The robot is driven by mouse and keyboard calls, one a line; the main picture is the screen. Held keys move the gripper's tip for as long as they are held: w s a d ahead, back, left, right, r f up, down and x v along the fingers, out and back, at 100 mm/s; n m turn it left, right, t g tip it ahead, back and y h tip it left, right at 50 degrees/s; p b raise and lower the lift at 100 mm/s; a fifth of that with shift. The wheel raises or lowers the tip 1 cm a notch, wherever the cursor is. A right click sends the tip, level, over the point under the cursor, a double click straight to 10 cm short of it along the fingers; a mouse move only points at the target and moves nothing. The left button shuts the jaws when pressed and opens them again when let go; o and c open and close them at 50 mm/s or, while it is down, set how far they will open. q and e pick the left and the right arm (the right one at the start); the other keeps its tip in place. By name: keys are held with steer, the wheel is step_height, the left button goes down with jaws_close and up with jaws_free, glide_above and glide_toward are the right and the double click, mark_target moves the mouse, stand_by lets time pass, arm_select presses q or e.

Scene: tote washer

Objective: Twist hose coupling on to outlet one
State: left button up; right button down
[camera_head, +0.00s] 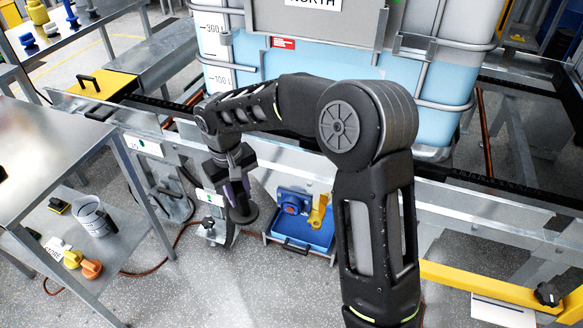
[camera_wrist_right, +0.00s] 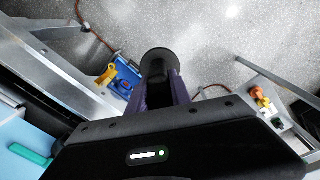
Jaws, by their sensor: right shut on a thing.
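My right gripper (camera_head: 238,188) reaches down beside the steel frame and is shut on a black round piece (camera_head: 241,213). The wrist view shows this piece (camera_wrist_right: 157,62) between the purple-grey fingers (camera_wrist_right: 158,88), its broad round end facing outward. I cannot tell for sure that it is the hose coupling. A blue round fitting (camera_head: 293,204) and a yellow handled part (camera_head: 317,211) sit at the blue tray (camera_head: 310,240), to the right of my gripper in the head view and apart from it. Small labels (camera_head: 143,145) mark the frame; I cannot tell which marks outlet one. My left gripper is not in view.
A steel table (camera_head: 50,145) with a lower shelf stands at left, holding a clear beaker (camera_head: 91,215) and yellow and orange fittings (camera_head: 91,268). A reddish-brown hose (camera_head: 185,232) lies on the floor. A large caged tank (camera_head: 300,65) stands behind the frame rail. A yellow bar (camera_head: 475,283) crosses at lower right.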

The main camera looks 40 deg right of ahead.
steer(key=w+d+f+n+t+h+b, duration=0.1)
steer(key=d+f+h+b, duration=0.4)
steer(key=d, duration=0.3)
steer(key=d+f+h+b, duration=0.2)
steer(key=d+f+b, duration=0.3)
steer(key=d+b, duration=0.15)
steer(key=w+d+r+n+t+h+b, duration=0.1)
steer(key=w+d+n+t+h+b, duration=0.4)
steer(key=b, duration=0.7)
steer(key=w+d+t+h, duration=0.2)
steer(key=w+t, duration=0.1)
steer(key=t, duration=0.1)
steer(key=shift+n, duration=0.4)
steer(key=shift+b+x, duration=1.65)
steer(key=shift+x, duration=1.1)
